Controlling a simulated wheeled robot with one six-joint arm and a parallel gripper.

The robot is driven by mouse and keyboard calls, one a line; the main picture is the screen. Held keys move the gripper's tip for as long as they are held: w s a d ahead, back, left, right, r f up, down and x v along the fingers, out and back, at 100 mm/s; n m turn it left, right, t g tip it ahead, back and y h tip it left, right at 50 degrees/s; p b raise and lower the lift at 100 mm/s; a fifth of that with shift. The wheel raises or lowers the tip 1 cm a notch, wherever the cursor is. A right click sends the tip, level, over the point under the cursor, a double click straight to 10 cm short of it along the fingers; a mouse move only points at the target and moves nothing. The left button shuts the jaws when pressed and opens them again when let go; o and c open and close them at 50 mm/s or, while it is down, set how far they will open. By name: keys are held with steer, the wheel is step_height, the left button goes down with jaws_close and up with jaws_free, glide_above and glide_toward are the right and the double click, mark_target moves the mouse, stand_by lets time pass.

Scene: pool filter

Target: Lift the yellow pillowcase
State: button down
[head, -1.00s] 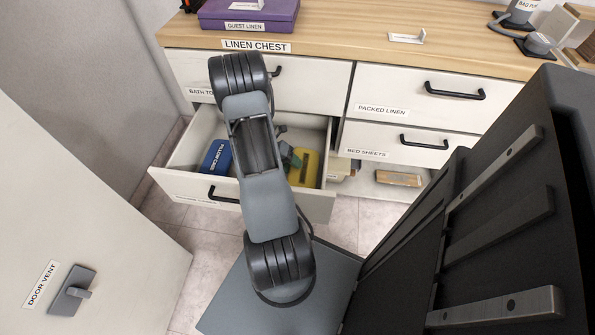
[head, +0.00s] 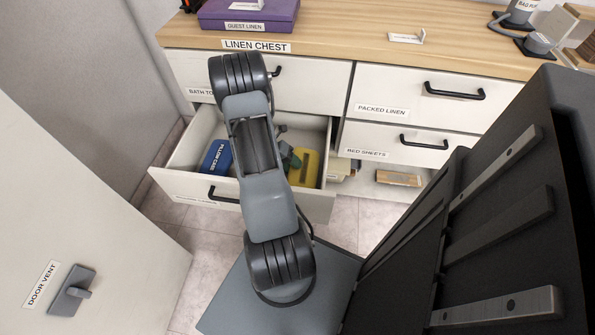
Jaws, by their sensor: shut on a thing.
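The yellow pillowcase (head: 309,170) is in the open lower left drawer (head: 188,183) of the linen chest, on the drawer's right side. My gripper (head: 290,160) is at the yellow pillowcase's left edge, shut on it. My arm hides much of the gripper and part of the drawer. I cannot tell whether the pillowcase is clear of the drawer floor. A blue pillowcase (head: 217,157) lies in the same drawer, left of my arm.
A purple guest linen box (head: 248,17) stands on the wooden top (head: 340,35). Shut drawers (head: 430,85) are at the right. Below them an open shelf holds a tan item (head: 398,179). A door with a vent handle (head: 72,290) stands at the left.

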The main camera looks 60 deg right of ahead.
stand_by(0.4)
steer(key=shift+r+p, duration=2)
steer(key=shift+p, duration=0.3)
steer(key=shift+w+r, duration=0.1)
steer(key=shift+p+v, duration=2.15)
steer(key=shift+v, duration=0.6)
steer(key=shift+w+a, duration=0.1)
steer(key=shift+w, duration=0.05)
